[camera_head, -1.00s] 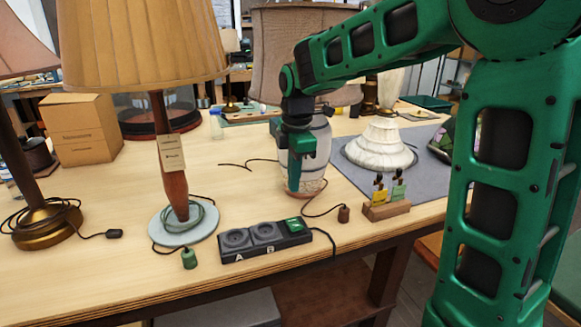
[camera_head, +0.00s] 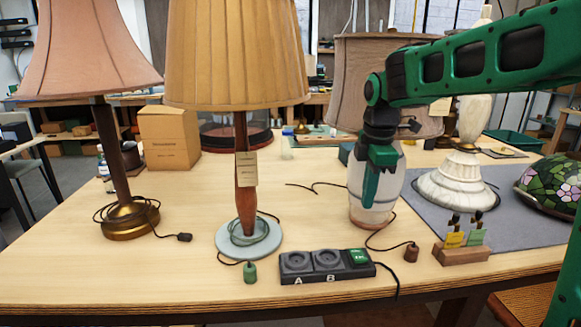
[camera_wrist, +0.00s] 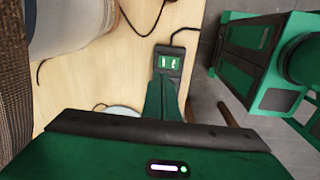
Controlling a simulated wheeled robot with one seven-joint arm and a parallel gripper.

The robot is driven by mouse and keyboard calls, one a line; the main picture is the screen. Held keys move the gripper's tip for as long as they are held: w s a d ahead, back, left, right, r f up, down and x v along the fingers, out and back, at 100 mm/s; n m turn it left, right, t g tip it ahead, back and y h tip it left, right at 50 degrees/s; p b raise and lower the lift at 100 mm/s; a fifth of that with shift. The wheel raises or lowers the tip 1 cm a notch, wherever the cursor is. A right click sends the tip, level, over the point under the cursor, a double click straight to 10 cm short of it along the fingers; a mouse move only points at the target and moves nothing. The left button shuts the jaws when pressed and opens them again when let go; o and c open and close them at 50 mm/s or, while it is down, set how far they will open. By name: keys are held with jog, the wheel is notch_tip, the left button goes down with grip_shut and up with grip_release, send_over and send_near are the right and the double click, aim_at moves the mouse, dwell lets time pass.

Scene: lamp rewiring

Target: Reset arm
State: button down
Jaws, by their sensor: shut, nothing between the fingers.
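My gripper (camera_head: 370,190) hangs pointing down above the table in the head view, in front of the white jar-shaped lamp base (camera_head: 362,217). Its green fingers are shut with nothing between them. In the wrist view the closed fingers (camera_wrist: 163,100) point toward the black power strip (camera_wrist: 167,64), whose green switch shows past their tips. The same strip (camera_head: 312,277), with sockets marked A and B, lies at the table's front edge in the head view. Both sockets look empty.
A tall lamp with a pleated shade (camera_head: 237,55) and one with a pink shade (camera_head: 85,50) stand to the left. A green plug (camera_head: 250,272) and a brown plug (camera_head: 411,252) lie beside the strip. A wooden tag holder (camera_head: 461,253) and a stained-glass shade (camera_head: 553,187) are right.

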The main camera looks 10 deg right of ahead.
jog(key=s+d+f+m, duration=0.3)
jog(key=s+d+m, duration=0.2)
jog(key=s+m, duration=0.3)
jog(key=s+d+f+m, duration=0.3)
jog(key=s+d+m, duration=0.2)
jog(key=s, duration=0.8)
jog(key=s+d+f+m+g, duration=0.1)
jog(key=s+d+f+m, duration=0.2)
jog(key=s+m, duration=0.7)
jog(key=shift+s+d+f+m, duration=0.25)
jog(key=shift+d+f+m, duration=0.05)
jog(key=shift+d, duration=0.65)
jog(key=shift+w+f, duration=0.25)
jog(key=shift+w, duration=0.4)
